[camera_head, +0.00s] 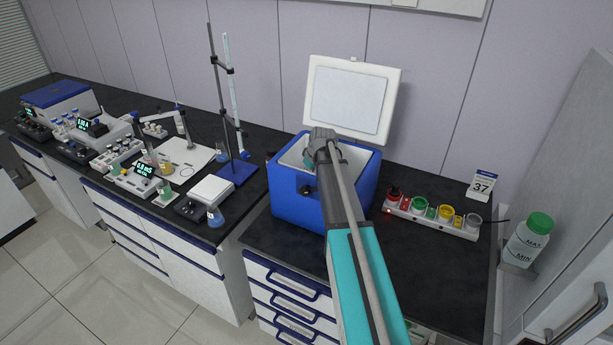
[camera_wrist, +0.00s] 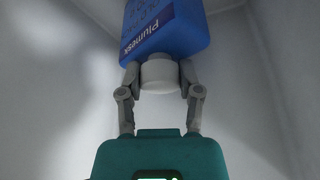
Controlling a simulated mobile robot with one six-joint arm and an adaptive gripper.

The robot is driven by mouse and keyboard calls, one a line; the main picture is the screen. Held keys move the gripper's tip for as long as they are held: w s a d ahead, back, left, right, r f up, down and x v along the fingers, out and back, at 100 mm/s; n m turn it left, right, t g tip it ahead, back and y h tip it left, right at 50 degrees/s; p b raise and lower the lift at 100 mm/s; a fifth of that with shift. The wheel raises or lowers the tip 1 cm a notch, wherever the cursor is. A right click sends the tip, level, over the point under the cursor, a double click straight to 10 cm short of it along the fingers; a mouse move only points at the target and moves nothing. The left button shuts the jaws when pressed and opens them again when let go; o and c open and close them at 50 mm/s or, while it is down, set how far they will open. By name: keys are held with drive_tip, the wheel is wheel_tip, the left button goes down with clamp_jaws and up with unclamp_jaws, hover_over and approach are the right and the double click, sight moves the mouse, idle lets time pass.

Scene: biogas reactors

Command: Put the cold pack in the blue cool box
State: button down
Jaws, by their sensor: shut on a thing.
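The blue cool box (camera_head: 296,207) stands on the dark bench in the head view, with its white lid (camera_head: 348,98) open and upright at the back. My arm reaches over the box's front rim and its end is down in the opening. In the wrist view my gripper (camera_wrist: 160,76) is shut on the cold pack (camera_wrist: 165,30), a blue block with white lettering and a white neck between the fingers. Pale inner walls (camera_wrist: 60,70) surround it. The cold pack is hidden in the head view, and I cannot tell whether it touches the box floor.
A socket strip (camera_head: 432,218) with coloured round items lies right of the box, near a card marked 37 (camera_head: 483,185) and a green-capped bottle (camera_head: 528,240). A burette stand (camera_head: 238,172) and lab instruments stand to the left. The bench at front right is clear.

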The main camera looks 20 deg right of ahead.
drive_tip(key=shift+f, duration=0.15)
drive_tip(key=shift+c, duration=1.4)
unclamp_jaws()
drive_tip(key=shift+r, duration=0.2)
drive_tip(key=p+v, duration=1.1)
drive_tip(key=v, duration=0.1)
